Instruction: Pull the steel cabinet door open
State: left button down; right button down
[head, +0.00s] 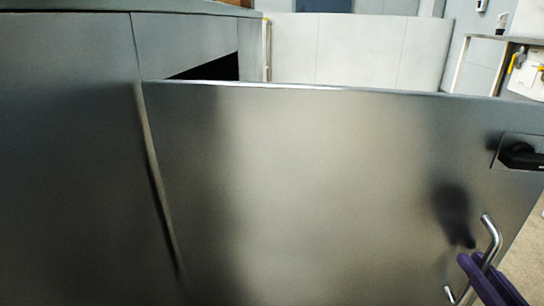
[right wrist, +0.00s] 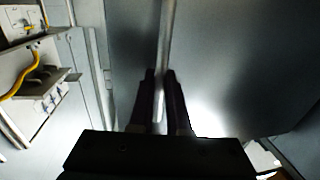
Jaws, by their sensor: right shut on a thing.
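The steel cabinet door (head: 310,180) fills most of the head view and stands ajar, with a dark gap above its top edge at the left. Its bar handle (head: 492,236) is at the lower right of the door. My right gripper (head: 472,262) is at the handle, with its dark purple fingers around the bar. In the right wrist view the gripper (right wrist: 160,78) is shut on the handle bar (right wrist: 165,40), with one finger on each side, and the door (right wrist: 235,60) shows behind. My left gripper is not in view.
A black latch (head: 522,156) sits on the door's right side above the handle. The cabinet body (head: 65,150) is at the left. An open panel with yellow wiring (head: 520,62) is at the far right. Bare floor (head: 527,255) shows at the lower right.

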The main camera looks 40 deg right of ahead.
jog(key=shift+s+a+f, duration=0.1)
jog(key=shift+s+a, duration=0.2)
jog(key=shift+a, duration=0.1)
jog(key=shift+d, duration=0.1)
jog(key=c, duration=0.9)
grip_release()
jog(key=p+v, duration=0.1)
jog(key=v, duration=0.9)
